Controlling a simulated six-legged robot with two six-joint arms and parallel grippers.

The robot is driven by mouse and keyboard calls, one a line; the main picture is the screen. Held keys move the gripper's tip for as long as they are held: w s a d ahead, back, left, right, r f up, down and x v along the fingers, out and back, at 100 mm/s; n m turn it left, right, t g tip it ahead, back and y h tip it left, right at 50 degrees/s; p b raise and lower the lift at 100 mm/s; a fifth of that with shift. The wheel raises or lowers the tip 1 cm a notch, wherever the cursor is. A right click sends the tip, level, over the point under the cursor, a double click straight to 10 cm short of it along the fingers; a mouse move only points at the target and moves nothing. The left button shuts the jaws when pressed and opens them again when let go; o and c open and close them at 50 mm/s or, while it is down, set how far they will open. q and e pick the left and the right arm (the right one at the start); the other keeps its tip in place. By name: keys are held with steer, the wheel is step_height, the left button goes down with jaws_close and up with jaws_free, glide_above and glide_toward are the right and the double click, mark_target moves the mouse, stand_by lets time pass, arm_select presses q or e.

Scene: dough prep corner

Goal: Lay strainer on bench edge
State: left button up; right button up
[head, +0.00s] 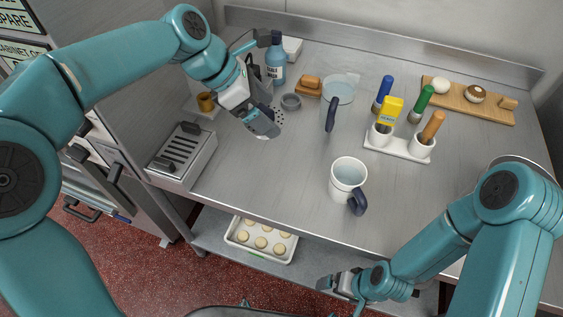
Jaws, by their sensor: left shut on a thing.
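My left gripper (264,129) is shut over the left-middle of the steel bench (265,165). A small patch of dark holes shows just beyond its fingers; it looks like the perforated face of the strainer (279,116). The strainer's outline blends with the bench, and the fingers hide the rest of it. I cannot tell whether it touches the bench. My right gripper (326,284) is low, in front of the bench's front edge, and I cannot make out its jaws.
A white mug (343,186) stands near the front edge. A white holder (398,153) and a wooden board (455,98) are right.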

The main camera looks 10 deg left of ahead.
arm_select(q)
step_height(320, 180, down, 11)
steer(key=shift+s+f+b, duration=0.1)
steer(key=shift+f+b, duration=0.1)
steer(key=shift+b, duration=0.2)
step_height(320, 180, down, 4)
steer(key=shift+r, duration=0.25)
